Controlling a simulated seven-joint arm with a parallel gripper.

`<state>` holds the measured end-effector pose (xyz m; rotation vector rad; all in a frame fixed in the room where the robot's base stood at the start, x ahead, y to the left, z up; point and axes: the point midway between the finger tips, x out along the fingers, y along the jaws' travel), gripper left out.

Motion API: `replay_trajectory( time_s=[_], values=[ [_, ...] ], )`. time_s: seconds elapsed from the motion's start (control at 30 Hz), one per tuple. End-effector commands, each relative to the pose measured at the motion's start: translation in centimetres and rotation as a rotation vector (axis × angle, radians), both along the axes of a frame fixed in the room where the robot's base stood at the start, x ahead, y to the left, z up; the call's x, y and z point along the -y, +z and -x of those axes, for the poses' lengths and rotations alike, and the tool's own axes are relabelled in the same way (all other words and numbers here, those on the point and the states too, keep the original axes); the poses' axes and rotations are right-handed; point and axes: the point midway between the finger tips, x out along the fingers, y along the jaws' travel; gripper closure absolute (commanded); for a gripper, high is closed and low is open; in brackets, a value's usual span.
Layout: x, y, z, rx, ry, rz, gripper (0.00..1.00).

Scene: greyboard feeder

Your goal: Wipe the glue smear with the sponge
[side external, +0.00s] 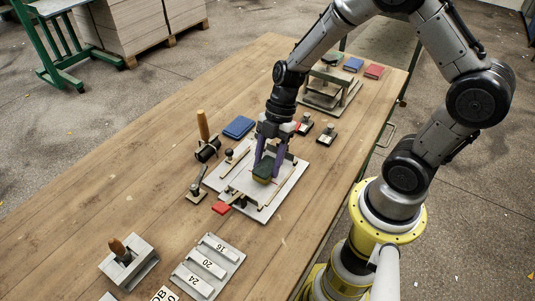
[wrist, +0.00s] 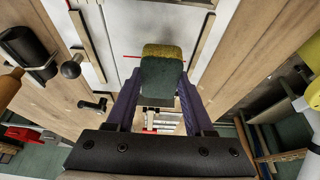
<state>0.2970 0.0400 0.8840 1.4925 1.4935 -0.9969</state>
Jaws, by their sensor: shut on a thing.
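The sponge (side external: 263,175), dark green with a yellow part, is between the purple fingers of my gripper (side external: 267,165). My gripper is shut on it, low over the pale feeder plate (side external: 287,183). In the wrist view the sponge (wrist: 162,77) sits between the fingertips (wrist: 160,88), its yellow end away from the gripper. I cannot tell whether the sponge touches the plate. I cannot make out the glue smear; the sponge and fingers cover part of the plate. A thin red line (wrist: 131,57) shows beside the sponge.
A numbered tray (side external: 208,265) and a metal block with a wooden handle (side external: 128,260) stand at the front. The table's left side is clear.

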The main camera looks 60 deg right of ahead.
Motion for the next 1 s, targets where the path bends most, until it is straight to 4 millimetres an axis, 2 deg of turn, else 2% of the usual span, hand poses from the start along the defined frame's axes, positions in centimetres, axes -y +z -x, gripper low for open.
replay_trajectory(
  time_s=[0.13, 0.2, 0.57, 1.0],
  values=[
    [0.0, -2.0, 0.1, -0.004, -0.002, 0.0, 0.92],
    [0.9, -1.5, -0.1, 0.0, -0.004, 0.001, 0.92],
    [4.2, -1.7, 0.0, 0.0, -0.002, 0.001, 0.92],
    [-0.1, -1.7, 0.0, 0.001, 0.004, 0.0, 0.92]
  ],
)
